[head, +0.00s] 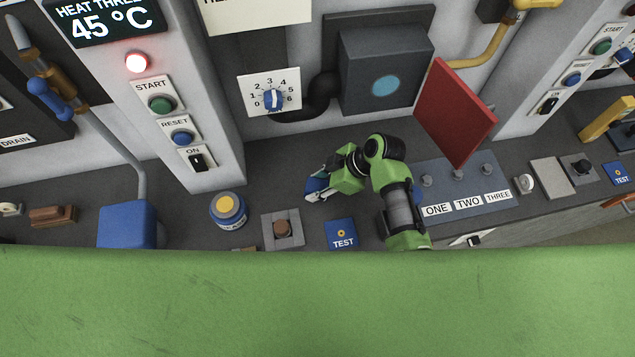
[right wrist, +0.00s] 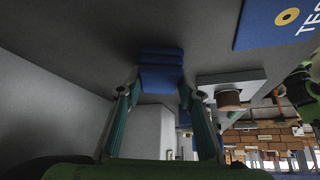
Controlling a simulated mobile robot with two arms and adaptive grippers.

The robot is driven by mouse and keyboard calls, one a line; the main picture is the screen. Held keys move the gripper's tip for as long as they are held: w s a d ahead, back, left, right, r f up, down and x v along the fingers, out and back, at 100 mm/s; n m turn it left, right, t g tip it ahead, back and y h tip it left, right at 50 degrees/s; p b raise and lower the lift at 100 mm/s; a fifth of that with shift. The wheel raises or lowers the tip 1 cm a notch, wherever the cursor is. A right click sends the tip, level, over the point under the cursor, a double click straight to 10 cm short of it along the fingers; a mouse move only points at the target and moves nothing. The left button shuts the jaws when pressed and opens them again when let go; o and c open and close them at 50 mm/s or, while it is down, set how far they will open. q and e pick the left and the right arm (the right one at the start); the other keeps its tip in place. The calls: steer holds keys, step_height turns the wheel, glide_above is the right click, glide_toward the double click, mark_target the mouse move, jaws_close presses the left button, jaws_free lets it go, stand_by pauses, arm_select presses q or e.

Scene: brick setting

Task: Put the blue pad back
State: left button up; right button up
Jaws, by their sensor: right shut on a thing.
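My right gripper (head: 318,189) reaches left over the dark grey worktop (head: 180,205) in the head view. It is shut on the blue pad (head: 316,184), which shows as a small blue patch at the fingertips. In the right wrist view the blue pad (right wrist: 161,72) sits between the tips of the gripper's two fingers (right wrist: 160,96). The pad is close to the worktop; I cannot tell whether it touches. My left gripper is not in view.
Near the gripper are a grey block with a brown button (head: 282,228), a blue TEST plate (head: 341,234) and a yellow-topped blue jar (head: 228,210). Behind stand a dial plate (head: 270,90) and a dark grey box (head: 385,70). A red panel (head: 455,115) rises over the ONE-TWO-THREE board (head: 465,178).

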steer(key=shift+f, duration=0.25)
steer(key=o, duration=1)
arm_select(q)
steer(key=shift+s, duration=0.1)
arm_select(e)
steer(key=shift+r, duration=0.2)
arm_select(q)
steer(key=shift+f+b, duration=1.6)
steer(key=shift+b, duration=0.05)
arm_select(e)
steer(key=shift+v, duration=6.05)
